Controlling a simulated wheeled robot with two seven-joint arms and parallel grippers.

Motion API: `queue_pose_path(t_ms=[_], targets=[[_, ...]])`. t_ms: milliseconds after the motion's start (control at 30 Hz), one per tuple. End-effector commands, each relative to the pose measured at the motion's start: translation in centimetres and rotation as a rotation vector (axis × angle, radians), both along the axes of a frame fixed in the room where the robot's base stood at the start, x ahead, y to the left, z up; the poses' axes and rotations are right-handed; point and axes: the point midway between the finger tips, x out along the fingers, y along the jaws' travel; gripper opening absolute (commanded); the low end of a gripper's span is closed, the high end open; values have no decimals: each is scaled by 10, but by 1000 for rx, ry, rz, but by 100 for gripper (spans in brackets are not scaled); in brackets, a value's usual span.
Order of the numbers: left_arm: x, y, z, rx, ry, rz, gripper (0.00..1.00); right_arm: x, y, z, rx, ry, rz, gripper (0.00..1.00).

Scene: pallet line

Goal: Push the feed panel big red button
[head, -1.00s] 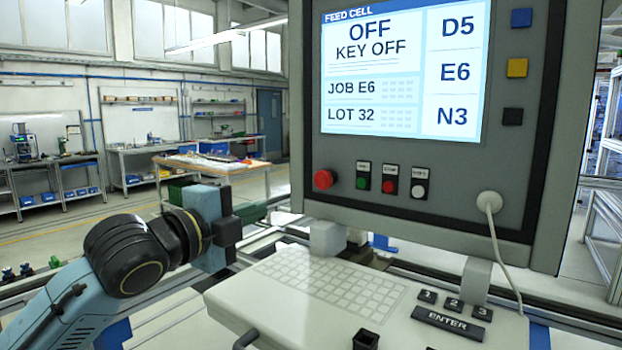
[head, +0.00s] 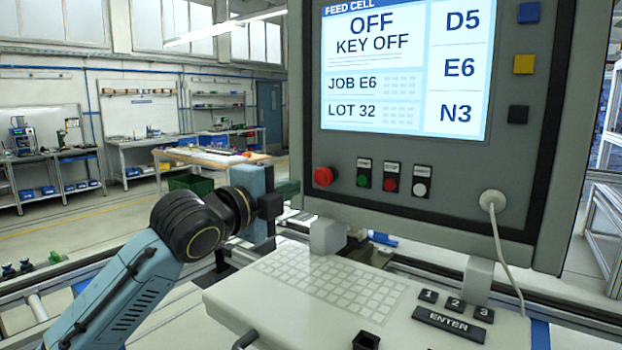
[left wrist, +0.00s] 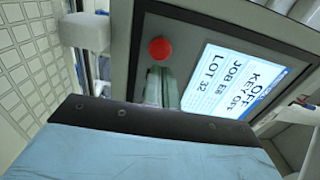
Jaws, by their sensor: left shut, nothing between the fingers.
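The big red button (head: 324,177) sits at the lower left of the grey feed panel (head: 450,195), below the screen (head: 375,105), which reads OFF and KEY OFF. In the left wrist view the red button (left wrist: 160,49) shows just beyond my fingertips. My left gripper (head: 290,188) is left of the button and slightly lower in the head view, with a gap between them. Its greenish fingers (left wrist: 160,86) are shut and empty, pointing toward the panel. My right gripper is not in view.
Smaller green (head: 363,181), red (head: 391,186) and white (head: 421,189) buttons sit right of the big one. A white keyboard shelf (head: 240,300) juts out below the panel, near my left arm. A white cable (head: 500,245) hangs at the right.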

Motion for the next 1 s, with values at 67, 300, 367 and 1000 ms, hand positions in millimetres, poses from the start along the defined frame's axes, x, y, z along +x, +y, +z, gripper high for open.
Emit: queue_pose_path(t_ms=[67,300,367,1000], targets=[[12,-10,2,-2,1,-1,0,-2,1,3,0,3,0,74],[40,-31,1,0,1,-1,0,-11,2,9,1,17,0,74],[45,-34,1,-2,1,-1,0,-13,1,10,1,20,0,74],[56,-37,0,0,0,6,0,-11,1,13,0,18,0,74]])
